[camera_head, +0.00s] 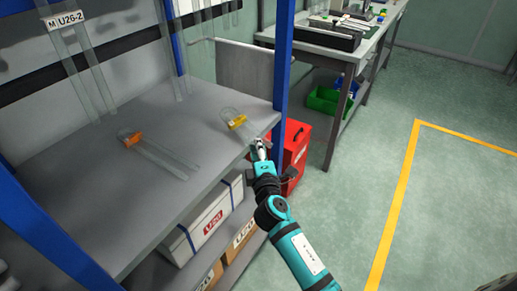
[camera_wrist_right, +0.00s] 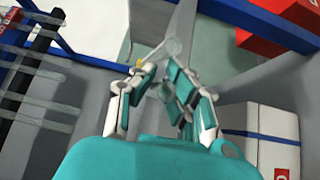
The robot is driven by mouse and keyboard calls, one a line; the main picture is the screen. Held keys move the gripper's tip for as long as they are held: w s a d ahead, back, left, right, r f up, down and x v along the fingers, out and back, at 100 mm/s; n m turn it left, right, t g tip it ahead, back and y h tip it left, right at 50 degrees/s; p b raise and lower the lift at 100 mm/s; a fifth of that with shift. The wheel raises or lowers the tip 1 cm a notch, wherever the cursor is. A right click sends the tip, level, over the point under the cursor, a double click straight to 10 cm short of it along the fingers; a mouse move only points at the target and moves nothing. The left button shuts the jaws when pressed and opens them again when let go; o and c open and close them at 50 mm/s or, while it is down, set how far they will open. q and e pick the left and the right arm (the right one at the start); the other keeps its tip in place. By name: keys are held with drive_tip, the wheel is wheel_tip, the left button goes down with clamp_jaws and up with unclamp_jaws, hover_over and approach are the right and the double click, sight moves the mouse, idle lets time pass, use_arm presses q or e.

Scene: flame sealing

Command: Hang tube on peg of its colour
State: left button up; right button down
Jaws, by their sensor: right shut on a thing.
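A clear tube with a yellow band (camera_head: 237,122) is at the right end of the grey shelf board. My right gripper (camera_head: 260,150) is shut on its near end, at the board's front right edge. In the right wrist view the fingers (camera_wrist_right: 160,88) close around the clear tube, with a bit of yellow (camera_wrist_right: 139,62) beyond them. I cannot tell whether the tube still touches the board. A second clear tube with an orange band (camera_head: 132,140) lies on the board to the left. Long clear tubes (camera_head: 92,62) hang at the back wall. Peg colours cannot be made out. My left gripper is not in view.
Blue rack posts (camera_head: 285,60) stand beside the grey shelf board (camera_head: 90,185). A black rail (camera_head: 120,37) crosses the back. Below are a white box (camera_head: 203,220) and a red case (camera_head: 297,150). A workbench (camera_head: 322,40) stands behind; the floor to the right is clear.

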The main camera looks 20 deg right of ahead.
drive_tip(key=shift+f+b, duration=0.5)
drive_tip(key=c, duration=1.4)
unclamp_jaws()
drive_tip(key=shift+r, duration=0.1)
drive_tip(key=shift+r, duration=0.15)
drive_tip(key=shift+s+p, duration=0.2)
drive_tip(key=shift+p, duration=0.15)
drive_tip(key=s+a+b, duration=0.3)
drive_tip(key=s, duration=1.3)
drive_tip(key=shift+s+a+f+b, duration=0.15)
drive_tip(key=shift+s+f+b, duration=0.15)
drive_tip(key=shift+s+f, duration=0.1)
